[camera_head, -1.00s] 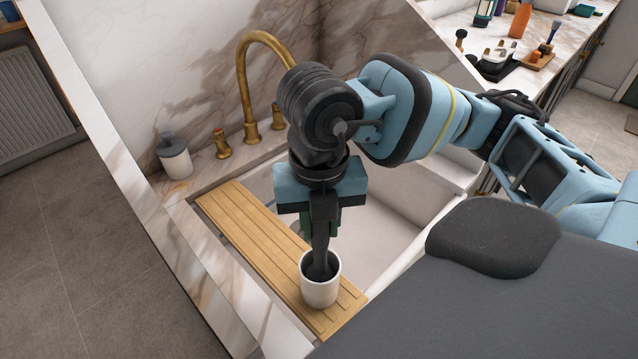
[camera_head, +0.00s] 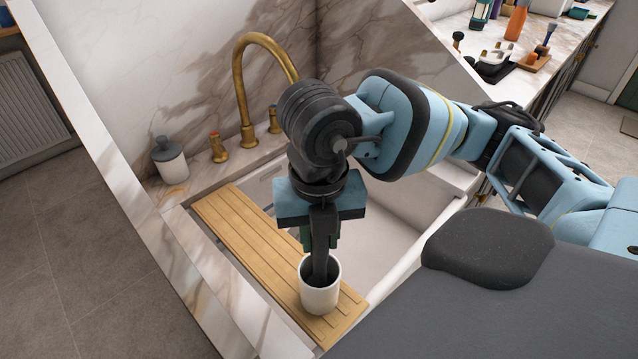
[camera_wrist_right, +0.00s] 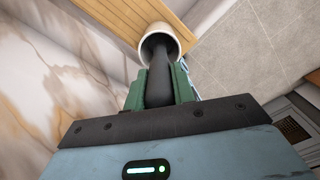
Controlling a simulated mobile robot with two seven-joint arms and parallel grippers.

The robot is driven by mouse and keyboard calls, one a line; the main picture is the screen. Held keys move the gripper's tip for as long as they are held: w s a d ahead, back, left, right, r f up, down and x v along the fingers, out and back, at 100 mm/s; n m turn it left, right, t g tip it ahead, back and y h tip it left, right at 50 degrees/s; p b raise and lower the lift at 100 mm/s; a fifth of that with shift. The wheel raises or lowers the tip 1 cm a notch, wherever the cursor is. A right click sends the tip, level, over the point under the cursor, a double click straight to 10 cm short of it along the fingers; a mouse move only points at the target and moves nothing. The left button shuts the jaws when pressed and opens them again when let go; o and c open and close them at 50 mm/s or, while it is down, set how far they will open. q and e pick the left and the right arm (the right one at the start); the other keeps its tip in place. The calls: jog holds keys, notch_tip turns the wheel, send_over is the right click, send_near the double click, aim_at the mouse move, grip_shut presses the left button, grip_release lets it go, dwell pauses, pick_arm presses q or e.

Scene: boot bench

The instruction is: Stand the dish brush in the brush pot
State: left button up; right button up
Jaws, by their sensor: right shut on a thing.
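The brush pot (camera_head: 320,298) is a white cup with a dark inside, standing upright on the near end of a wooden board. My right gripper (camera_head: 320,243) is above it, pointing down, with green fingers shut on the dish brush (camera_head: 320,268). The brush's visible part is dark and nearly upright, and its lower end is inside the pot's mouth. In the right wrist view the brush (camera_wrist_right: 158,78) runs from between the fingers (camera_wrist_right: 160,90) into the pot (camera_wrist_right: 172,33). The brush's lower end is hidden inside the pot. My left gripper is not in view.
The slatted wooden board (camera_head: 245,228) lies across the sink (camera_head: 385,225). Behind stand a brass tap (camera_head: 240,95), its handles and a lidded white jar (camera_head: 171,162). Bottles and a small rack (camera_head: 495,62) are on the far counter.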

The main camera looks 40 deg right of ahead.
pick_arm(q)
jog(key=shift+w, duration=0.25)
pick_arm(e)
jog(key=o, duration=1.1)
jog(key=shift+c, duration=0.2)
notch_tip(320, 180, up, 7)
jog(key=shift+f+p, duration=0.1)
jog(key=shift+p, duration=0.35)
jog(key=shift+r, duration=0.55)
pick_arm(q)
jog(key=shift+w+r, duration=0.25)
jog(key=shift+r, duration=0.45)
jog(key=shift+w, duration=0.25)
